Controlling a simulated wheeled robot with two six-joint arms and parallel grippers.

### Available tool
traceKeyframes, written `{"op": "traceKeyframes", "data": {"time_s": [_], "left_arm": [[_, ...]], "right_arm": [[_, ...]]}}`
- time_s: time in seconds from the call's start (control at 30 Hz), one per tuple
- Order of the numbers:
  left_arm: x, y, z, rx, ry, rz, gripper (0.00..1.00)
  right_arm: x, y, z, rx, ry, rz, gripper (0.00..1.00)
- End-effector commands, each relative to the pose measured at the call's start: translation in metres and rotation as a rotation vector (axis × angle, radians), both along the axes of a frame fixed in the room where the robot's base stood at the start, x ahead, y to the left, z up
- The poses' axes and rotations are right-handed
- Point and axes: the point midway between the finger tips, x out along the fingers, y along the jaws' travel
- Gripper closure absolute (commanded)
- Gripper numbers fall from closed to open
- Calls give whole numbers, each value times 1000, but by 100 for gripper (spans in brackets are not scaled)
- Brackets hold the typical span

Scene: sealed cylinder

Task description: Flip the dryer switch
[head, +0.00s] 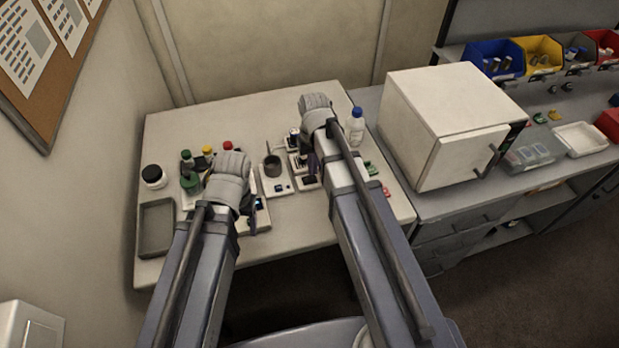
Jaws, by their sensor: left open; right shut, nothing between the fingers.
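A white box-shaped unit (440,120) with a front door and a dark handle stands on the grey bench at the right. It looks like the dryer, but I cannot be sure. A narrow dark panel with a tiny green mark shows at its right front edge; no switch can be made out. My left gripper (250,222) is open over the front middle of the light table, its fingers partly hidden by its wrist. My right gripper (313,163) is shut and empty over small devices at the table's right side, left of the white unit and apart from it.
The light table (290,232) holds a grey tray (156,228), a black-lidded jar (153,176), several small bottles, a dark cup on a white base (273,165) and a blue-capped bottle (356,126). Coloured bins (495,58) and a white tray (580,139) are at the right.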

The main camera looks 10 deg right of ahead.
Motion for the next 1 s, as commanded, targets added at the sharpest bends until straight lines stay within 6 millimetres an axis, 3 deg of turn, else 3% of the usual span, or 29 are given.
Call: {"op": "traceKeyframes", "data": {"time_s": [1.0], "left_arm": [[0,0,-13,0,0,0,31]], "right_arm": [[0,0,-13,0,0,0,100]]}}
